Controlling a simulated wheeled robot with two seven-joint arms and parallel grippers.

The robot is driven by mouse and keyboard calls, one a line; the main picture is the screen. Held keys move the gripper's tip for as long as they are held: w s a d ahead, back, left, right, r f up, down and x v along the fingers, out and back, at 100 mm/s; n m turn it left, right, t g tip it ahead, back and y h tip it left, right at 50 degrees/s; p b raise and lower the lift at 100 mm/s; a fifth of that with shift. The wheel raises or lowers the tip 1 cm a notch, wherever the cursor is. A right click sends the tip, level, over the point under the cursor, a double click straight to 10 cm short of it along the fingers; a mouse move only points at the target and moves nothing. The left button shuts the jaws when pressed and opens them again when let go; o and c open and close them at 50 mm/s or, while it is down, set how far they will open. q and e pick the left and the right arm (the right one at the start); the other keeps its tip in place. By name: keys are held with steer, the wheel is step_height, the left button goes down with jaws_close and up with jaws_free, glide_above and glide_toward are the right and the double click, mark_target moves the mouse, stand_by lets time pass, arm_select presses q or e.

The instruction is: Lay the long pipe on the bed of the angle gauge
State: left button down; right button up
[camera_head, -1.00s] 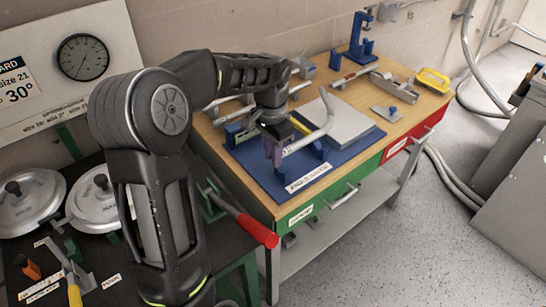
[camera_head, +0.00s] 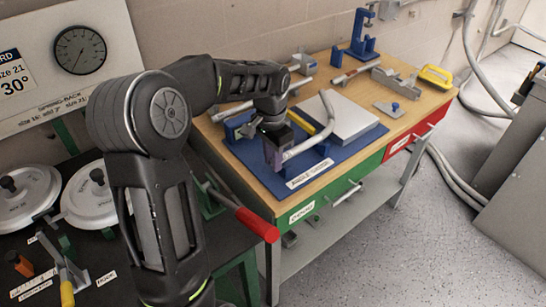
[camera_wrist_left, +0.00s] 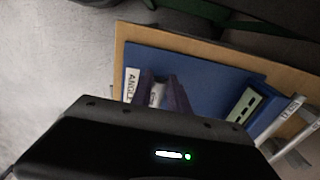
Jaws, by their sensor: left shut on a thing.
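My left gripper (camera_head: 277,160) is shut on a light grey bent pipe (camera_head: 308,144), the long pipe, near its front-left end. The pipe runs right from the jaws, then bends back toward the wall. It is low over the blue base of the angle gauge (camera_head: 262,170), which carries a label at its front edge. I cannot tell whether the pipe touches the gauge. In the left wrist view the purple fingers (camera_wrist_left: 164,95) close around a short visible piece of pipe above the blue base (camera_wrist_left: 200,70). My right gripper is not in view.
A grey plate (camera_head: 345,117) lies on the base's right side. Other tubes (camera_wrist_left: 283,122) lie behind the gripper. A blue stand (camera_head: 361,42) and a yellow-handled tool (camera_head: 434,77) are at the back right. A red-handled lever (camera_head: 257,225) sticks out in front of the bench.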

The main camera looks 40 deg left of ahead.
arm_select(q)
steer(key=shift+f, duration=0.1)
steer(key=c, duration=1.2)
jaws_free()
steer(key=shift+s+r+b, duration=0.15)
steer(key=shift+r+b, duration=0.2)
steer(key=shift+r, duration=3.55)
